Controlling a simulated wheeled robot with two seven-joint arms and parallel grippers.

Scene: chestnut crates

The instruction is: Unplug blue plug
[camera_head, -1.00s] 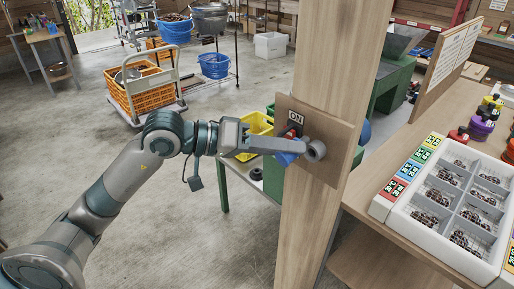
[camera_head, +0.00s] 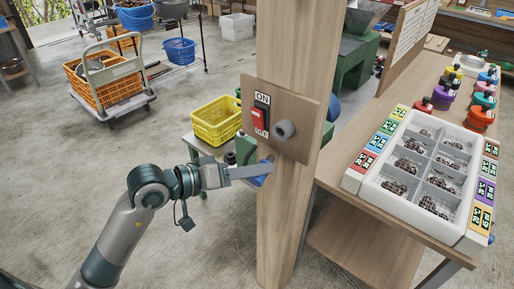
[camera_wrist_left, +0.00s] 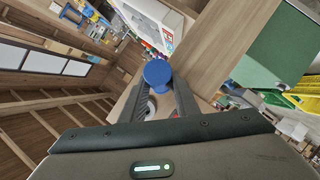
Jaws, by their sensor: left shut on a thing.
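The blue plug (camera_wrist_left: 157,73) sits between the two fingertips of my left gripper (camera_wrist_left: 165,88) in the left wrist view. In the head view my left gripper (camera_head: 250,171) is shut on it, and only a bit of blue (camera_head: 260,181) shows under the fingers. The gripper is in front of the wooden post (camera_head: 285,215), below the switch board (camera_head: 292,90). The grey round socket (camera_head: 284,129) sticks out from the board, with the plug apart from it. My right gripper is in neither view.
A red ON/OFF switch (camera_head: 260,117) is on the board beside the socket. A wooden table (camera_head: 415,222) with a white compartment tray (camera_head: 360,176) stands at the right. A yellow crate (camera_head: 217,120) is behind my gripper. The floor at left is open.

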